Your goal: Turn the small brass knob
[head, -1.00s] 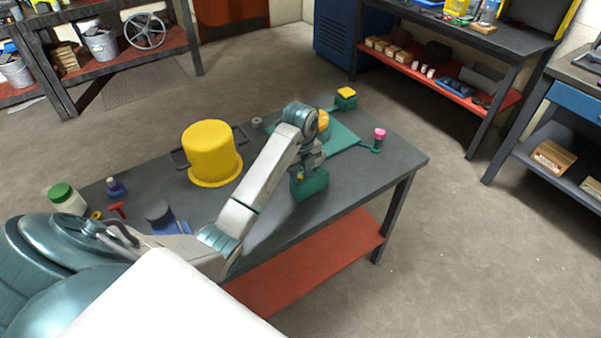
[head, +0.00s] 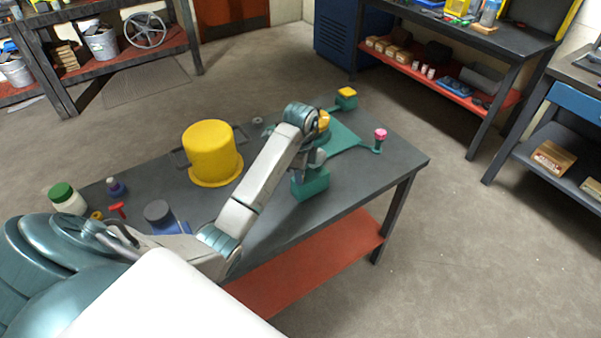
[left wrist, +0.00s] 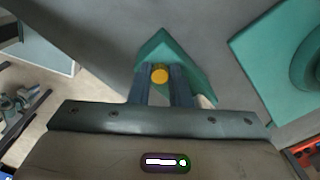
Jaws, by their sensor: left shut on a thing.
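The small brass knob (left wrist: 160,74) shows in the left wrist view as a round yellow face at the edge of a teal block (left wrist: 158,48). My left gripper (left wrist: 160,88) has one finger on each side of it and is shut on it. In the head view the teal block (head: 311,187) stands near the front edge of the table, with my left gripper (head: 303,169) just above and against it. In that view the knob is mostly hidden by the gripper. My right gripper is not in view.
On the dark table (head: 262,222) stand a big yellow pot (head: 211,150), a teal plate (head: 341,141), a pink-topped knob (head: 380,134) and a yellow-topped teal box (head: 346,96). Bottles, including a green-capped one (head: 66,199), stand at the left. The table's right front corner is clear.

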